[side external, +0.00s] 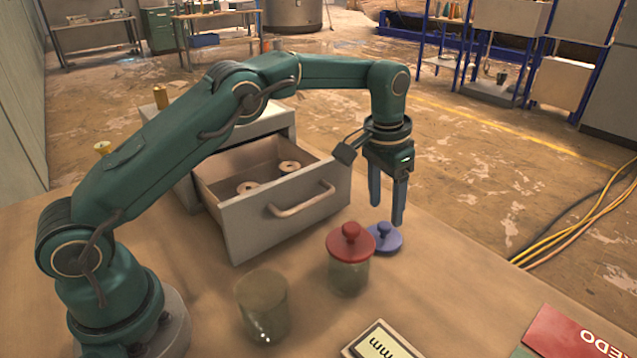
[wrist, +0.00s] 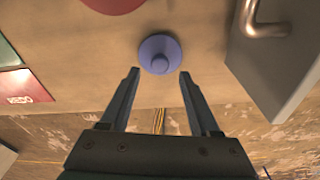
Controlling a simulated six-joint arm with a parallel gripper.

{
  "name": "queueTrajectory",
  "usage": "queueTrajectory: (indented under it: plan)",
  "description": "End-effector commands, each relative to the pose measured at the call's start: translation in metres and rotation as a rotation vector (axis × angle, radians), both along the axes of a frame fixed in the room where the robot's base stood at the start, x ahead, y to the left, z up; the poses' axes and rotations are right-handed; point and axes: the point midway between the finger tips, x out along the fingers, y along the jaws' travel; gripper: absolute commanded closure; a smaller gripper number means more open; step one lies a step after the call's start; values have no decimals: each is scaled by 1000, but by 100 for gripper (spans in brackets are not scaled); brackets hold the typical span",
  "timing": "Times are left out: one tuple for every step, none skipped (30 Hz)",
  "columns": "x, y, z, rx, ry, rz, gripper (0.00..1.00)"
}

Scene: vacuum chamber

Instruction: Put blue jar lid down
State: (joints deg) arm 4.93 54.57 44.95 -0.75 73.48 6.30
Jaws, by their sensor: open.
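The blue jar lid (side external: 385,238) lies on the table, knob up, just right of the red-lidded jar. It also shows in the wrist view (wrist: 160,54), just beyond my fingertips. My gripper (side external: 385,213) is open and empty, with its fingers pointing down above the lid. In the wrist view my gripper (wrist: 159,72) has its two fingers spread wide, with nothing between them. A glass jar without a lid (side external: 262,305) stands on the table at the front.
The glass jar with a red lid (side external: 349,258) stands close beside the blue lid. An open grey drawer (side external: 290,213) with a handle holds round pieces, behind and left. A label-like display (side external: 382,342) and a red book (side external: 575,335) lie at the front right.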

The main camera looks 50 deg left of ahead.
Motion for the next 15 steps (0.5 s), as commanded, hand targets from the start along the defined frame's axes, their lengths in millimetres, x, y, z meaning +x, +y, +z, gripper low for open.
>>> queueTrajectory:
  plan:
    - [0,0,10,0,-5,1,37]
    - [-1,0,15,0,-5,1,37]
    - [-1,1,20,0,-5,1,37]
    - [-2,1,23,0,-4,1,37]
    - [-2,1,26,0,-4,1,37]
    - [-3,1,30,0,-3,1,37]
    - [-3,1,32,0,-3,1,37]
    - [-4,1,34,-1,-2,1,37]
    - [-4,1,37,0,-3,2,37]
    - [-5,2,40,0,-5,3,37]
    - [-7,2,43,0,-8,4,37]
    - [-9,3,49,-1,-14,7,37]
    - [-11,4,55,-1,-20,10,37]
    - [-14,5,61,-2,-28,14,37]
    - [-19,6,69,-3,-39,21,37]
